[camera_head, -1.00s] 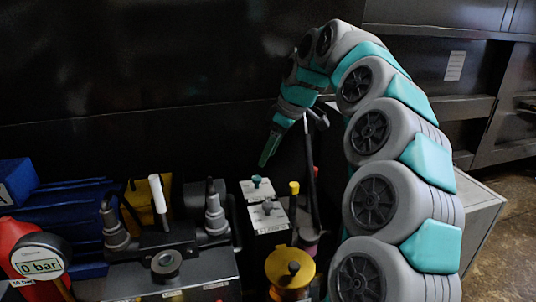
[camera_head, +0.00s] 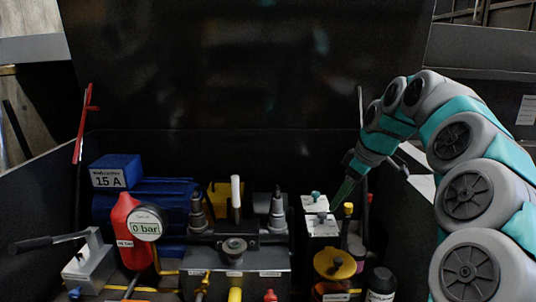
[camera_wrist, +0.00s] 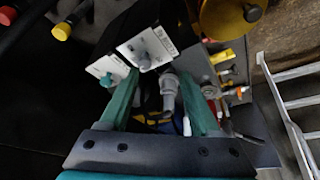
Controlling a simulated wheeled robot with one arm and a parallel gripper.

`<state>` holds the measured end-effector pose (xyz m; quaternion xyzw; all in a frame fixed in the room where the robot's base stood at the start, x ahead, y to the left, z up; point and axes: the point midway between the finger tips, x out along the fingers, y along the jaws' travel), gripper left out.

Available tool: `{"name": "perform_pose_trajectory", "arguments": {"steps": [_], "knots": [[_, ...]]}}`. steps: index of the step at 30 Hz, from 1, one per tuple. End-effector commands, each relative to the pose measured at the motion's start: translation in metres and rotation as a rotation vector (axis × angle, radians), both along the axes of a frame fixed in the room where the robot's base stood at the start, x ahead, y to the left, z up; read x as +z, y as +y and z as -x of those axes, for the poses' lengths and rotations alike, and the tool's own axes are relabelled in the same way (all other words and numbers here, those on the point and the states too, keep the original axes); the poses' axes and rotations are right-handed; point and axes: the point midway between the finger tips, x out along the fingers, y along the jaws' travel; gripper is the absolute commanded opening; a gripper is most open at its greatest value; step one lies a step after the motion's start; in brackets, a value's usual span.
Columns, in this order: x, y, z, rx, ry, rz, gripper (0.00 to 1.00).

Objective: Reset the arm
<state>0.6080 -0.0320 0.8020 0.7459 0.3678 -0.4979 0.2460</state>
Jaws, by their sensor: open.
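My gripper (camera_head: 342,192) is at the end of my grey and teal arm, which arches in from the right in the head view. The two white-topped boxes (camera_wrist: 150,47) lie beyond the left finger there. Whether a finger touches a box cannot be told.
A yellow-topped pot (camera_head: 334,264) stands at front right. A dark panel (camera_head: 250,70) rises behind.

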Motion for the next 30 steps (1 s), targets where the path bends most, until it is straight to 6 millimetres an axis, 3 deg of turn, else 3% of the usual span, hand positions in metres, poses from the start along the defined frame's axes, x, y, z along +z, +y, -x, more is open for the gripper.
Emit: {"name": "perform_pose_trajectory", "arguments": {"steps": [11, 19, 23, 30], "knots": [[-0.002, 0.023, 0.032, -0.023, 0.047, 0.001, 0.63], [-0.008, 0.046, 0.076, -0.070, 0.105, 0.015, 0.63], [-0.018, 0.058, 0.113, -0.119, 0.152, 0.035, 0.63], [-0.058, 0.069, 0.206, -0.293, 0.272, 0.104, 0.63]]}}
